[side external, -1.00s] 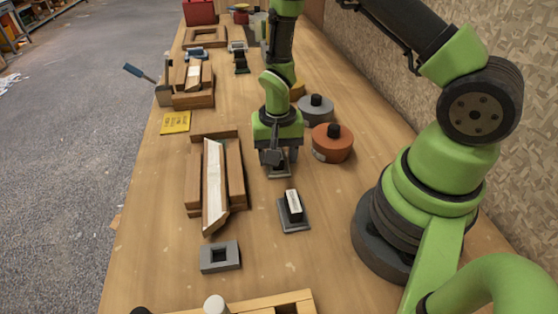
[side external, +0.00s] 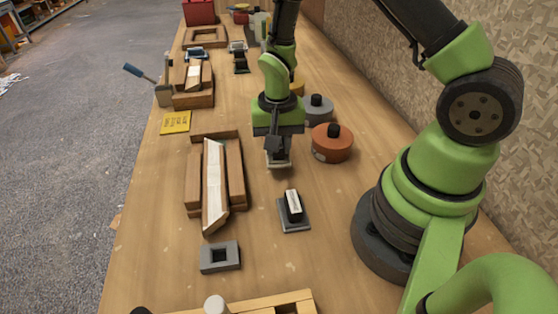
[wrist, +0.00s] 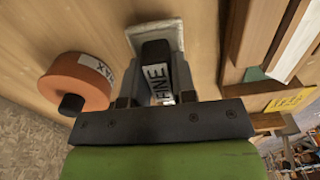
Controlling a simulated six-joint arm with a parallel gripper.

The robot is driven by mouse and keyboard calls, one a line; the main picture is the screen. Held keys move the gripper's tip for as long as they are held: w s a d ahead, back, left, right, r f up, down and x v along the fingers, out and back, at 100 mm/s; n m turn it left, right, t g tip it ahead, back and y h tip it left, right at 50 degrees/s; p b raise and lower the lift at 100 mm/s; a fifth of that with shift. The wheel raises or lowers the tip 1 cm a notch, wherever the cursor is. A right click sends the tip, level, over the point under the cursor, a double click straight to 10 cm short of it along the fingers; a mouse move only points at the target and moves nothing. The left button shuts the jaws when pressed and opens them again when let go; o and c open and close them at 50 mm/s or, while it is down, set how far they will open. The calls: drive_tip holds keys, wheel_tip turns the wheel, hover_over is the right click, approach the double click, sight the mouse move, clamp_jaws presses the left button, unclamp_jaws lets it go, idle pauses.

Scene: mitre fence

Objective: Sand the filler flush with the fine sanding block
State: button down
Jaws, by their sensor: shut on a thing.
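My gripper (wrist: 157,95) is shut on the handle of the fine sanding block (wrist: 155,60), whose label reads FINE; its pale base faces away from the wrist. In the side view my gripper (side external: 278,146) holds the block (side external: 278,161) to the right of the wooden fence, seemingly just above the bench. The fence (side external: 236,172) has wooden rails on both sides of a long pale workpiece (side external: 214,185) with a pointed near end. I cannot make out the filler on it.
A second sanding block (side external: 293,211) with a pale label stands nearer the camera. A yellow card (side external: 175,122) lies left.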

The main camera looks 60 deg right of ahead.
drive_tip(key=shift+r, duration=2.05)
drive_tip(key=w+a+r, duration=0.1)
drive_tip(key=w+a, duration=0.1)
drive_tip(key=a, duration=0.1)
drive_tip(key=w+a+r, duration=0.1)
drive_tip(key=w+a, duration=0.2)
drive_tip(key=w+a+r, duration=0.1)
drive_tip(key=w+a, duration=0.1)
drive_tip(key=a, duration=0.1)
drive_tip(key=shift+w+a+r, duration=0.1)
drive_tip(key=shift+w+a, duration=0.25)
drive_tip(key=shift+a, duration=0.05)
drive_tip(key=shift+w+a+r, duration=0.15)
drive_tip(key=shift+a, duration=0.3)
hover_over(213, 166)
drive_tip(key=shift+f, duration=2.1)
drive_tip(key=shift+f, duration=0.2)
drive_tip(key=shift+f, duration=0.75)
